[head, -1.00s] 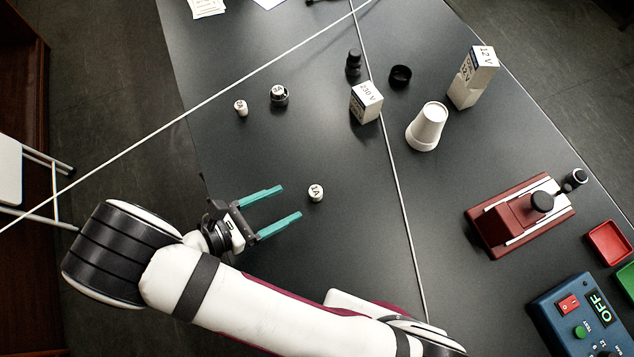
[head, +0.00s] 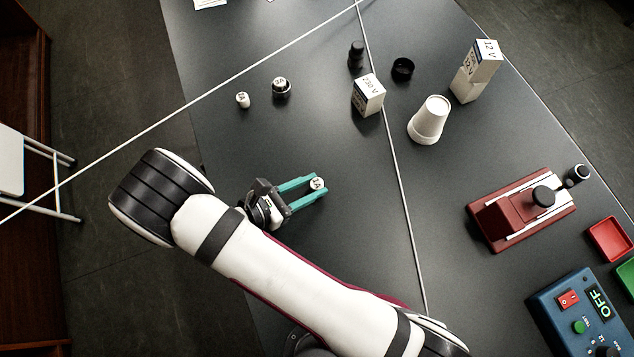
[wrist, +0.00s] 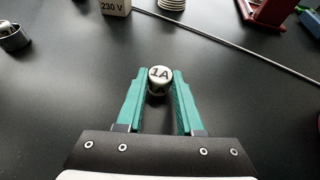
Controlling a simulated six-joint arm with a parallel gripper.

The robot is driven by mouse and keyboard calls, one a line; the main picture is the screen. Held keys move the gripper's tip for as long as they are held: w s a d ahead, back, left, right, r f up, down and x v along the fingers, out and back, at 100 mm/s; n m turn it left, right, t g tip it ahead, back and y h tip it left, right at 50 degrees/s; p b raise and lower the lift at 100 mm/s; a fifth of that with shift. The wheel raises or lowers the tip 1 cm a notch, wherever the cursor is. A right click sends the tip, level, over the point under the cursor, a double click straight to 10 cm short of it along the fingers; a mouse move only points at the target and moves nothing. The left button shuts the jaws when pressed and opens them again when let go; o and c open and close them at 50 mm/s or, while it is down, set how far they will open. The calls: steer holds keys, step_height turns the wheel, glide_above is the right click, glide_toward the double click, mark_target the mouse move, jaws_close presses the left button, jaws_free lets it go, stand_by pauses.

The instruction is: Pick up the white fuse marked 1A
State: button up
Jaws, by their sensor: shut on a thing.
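The white fuse marked 1A (head: 317,184) is a short white cylinder with its marked end facing up. My gripper (head: 315,185) has its two teal fingers on either side of it, near the fingertips, and is shut on it. In the wrist view the fuse (wrist: 160,78) sits between the fingertips of my gripper (wrist: 159,84), with its 1A mark readable. It looks upright at table level; I cannot tell whether its base touches the table.
Another white fuse (head: 242,100) and a fuse in a dark-based holder (head: 281,87) stand up left. A 230 V box (head: 368,95), a white cup (head: 429,120) and a red device (head: 520,212) are to the right. A white cord (head: 395,190) crosses the table. Nearby table is clear.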

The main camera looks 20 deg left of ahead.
jaws_close()
